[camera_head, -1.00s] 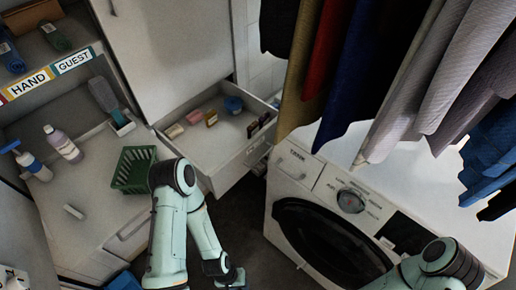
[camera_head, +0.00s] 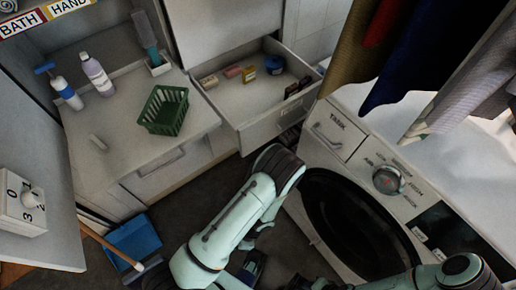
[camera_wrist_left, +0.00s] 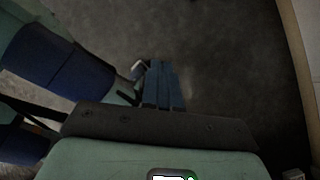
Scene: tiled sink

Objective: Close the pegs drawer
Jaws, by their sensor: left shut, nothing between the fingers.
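A pale drawer (camera_head: 247,118) stands pulled out of the cabinet at the upper middle of the head view. The small label (camera_head: 292,107) on its front is too small to read, and I cannot make out pegs. Inside lie small pink and yellow blocks, a blue round tub (camera_head: 274,65) and dark small items. My left gripper (camera_head: 252,268) is low over the dark floor, in front of and below the drawer, apart from it. Its fingers (camera_wrist_left: 163,85) are together and empty in the left wrist view. My right arm lies at the bottom right; its fingers are not visible.
A washing machine (camera_head: 352,160) stands right of the drawer, with clothes hanging above it. A green basket (camera_head: 165,110) and bottles sit on the counter at left. A blue dustpan (camera_head: 133,238) lies on the floor at lower left.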

